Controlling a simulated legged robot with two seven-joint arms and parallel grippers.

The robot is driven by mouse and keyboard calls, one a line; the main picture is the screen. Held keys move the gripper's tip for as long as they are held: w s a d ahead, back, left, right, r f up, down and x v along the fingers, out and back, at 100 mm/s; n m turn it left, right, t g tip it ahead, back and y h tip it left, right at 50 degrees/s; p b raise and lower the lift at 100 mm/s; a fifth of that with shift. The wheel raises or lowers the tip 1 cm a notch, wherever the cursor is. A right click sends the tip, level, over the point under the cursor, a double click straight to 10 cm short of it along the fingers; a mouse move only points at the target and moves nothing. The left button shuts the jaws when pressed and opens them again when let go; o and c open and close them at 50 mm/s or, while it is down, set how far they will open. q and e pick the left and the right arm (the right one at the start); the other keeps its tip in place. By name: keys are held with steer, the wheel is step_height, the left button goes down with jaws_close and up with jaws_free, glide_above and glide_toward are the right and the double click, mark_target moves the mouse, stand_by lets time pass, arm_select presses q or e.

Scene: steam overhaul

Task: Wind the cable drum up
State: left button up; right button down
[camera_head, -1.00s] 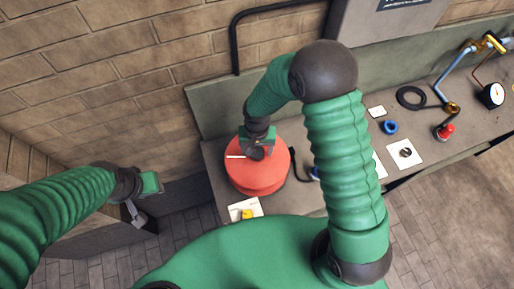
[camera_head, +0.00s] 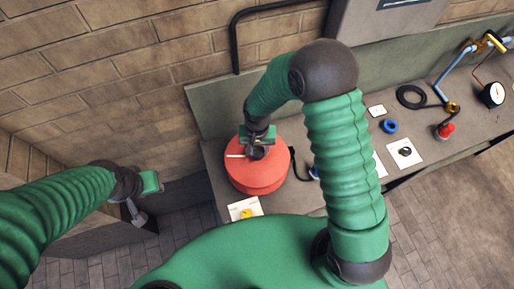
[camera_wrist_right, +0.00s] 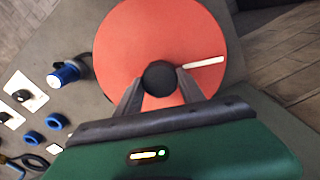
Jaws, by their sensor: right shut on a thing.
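The red cable drum (camera_head: 258,178) stands on the left end of the grey bench in the head view. It also shows from above in the right wrist view (camera_wrist_right: 125,45), with a white mark (camera_wrist_right: 204,62) on its top. My right gripper (camera_wrist_right: 160,84) is over the drum, its two fingers shut on a dark round knob (camera_wrist_right: 159,75) on the drum's top. In the head view the arm hides part of the drum top. My left gripper (camera_head: 137,213) hangs at the left, away from the drum and low beside the bench; its fingers are too small to judge.
A black cable (camera_head: 297,165) runs from the drum to a blue plug (camera_head: 314,172). A white card with a yellow piece (camera_head: 246,213) lies before the drum. Blue rings (camera_head: 389,127), a red-handled valve (camera_head: 445,131) and a gauge (camera_head: 493,94) sit farther right on the bench.

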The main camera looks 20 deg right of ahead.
steer(key=shift+m, duration=0.4)
steer(key=shift+m+b, duration=0.4)
steer(key=shift+m, duration=0.6)
steer(key=m, duration=0.3)
steer(key=shift+r+m, duration=0.1)
steer(key=shift+m, duration=0.2)
steer(key=m+p, duration=0.1)
steer(key=m, duration=0.2)
steer(key=shift+m, duration=0.3)
steer(key=m+p, duration=0.1)
steer(key=m, duration=0.3)
steer(key=shift+w, duration=0.1)
steer(key=c, duration=1)
jaws_free()
steer(key=o, duration=0.3)
steer(key=shift+a, duration=0.1)
